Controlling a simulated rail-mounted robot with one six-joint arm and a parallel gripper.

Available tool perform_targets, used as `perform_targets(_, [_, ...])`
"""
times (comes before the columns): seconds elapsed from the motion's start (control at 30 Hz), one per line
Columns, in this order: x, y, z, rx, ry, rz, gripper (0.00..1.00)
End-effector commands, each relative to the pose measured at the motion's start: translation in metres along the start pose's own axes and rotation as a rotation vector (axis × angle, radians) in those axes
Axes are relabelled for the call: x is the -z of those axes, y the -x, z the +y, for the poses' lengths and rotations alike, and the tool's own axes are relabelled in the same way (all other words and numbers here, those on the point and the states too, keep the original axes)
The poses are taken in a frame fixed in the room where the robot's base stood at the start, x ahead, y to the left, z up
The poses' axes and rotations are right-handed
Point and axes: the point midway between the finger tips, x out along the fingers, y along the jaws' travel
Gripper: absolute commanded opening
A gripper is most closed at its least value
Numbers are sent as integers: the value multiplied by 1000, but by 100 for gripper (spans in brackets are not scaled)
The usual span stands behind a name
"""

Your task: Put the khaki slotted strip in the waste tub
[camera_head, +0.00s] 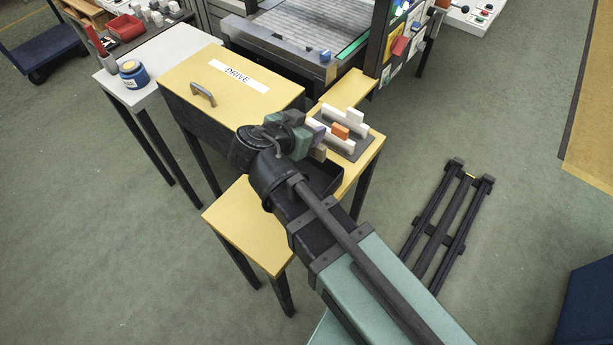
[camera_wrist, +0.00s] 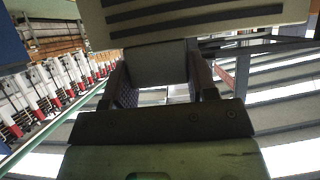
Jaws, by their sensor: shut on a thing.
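In the wrist view a pale khaki strip (camera_wrist: 215,32) with long dark slots crosses the top of the picture, at the ends of my gripper's fingers. My gripper (camera_wrist: 157,56) is shut on this strip; the exact contact is hard to see. A dark open-topped container (camera_head: 326,182) sits on the yellow table beside my wrist, partly covered by my arm. I cannot tell whether it is the waste tub.
A grey plate with white and orange bricks (camera_head: 340,131) lies close to the right of my wrist. A box with a yellow lid marked DRIVE (camera_head: 261,92) stands to the left. A blue jar (camera_head: 132,74) is on the white table. The yellow table's front left (camera_head: 245,228) is clear.

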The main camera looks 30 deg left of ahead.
Motion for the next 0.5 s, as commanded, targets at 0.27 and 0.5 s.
perform_targets(0.27, [-81,-44,0,0,0,0,27])
perform_targets(0.5, [-89,-49,0,0,0,0,27])
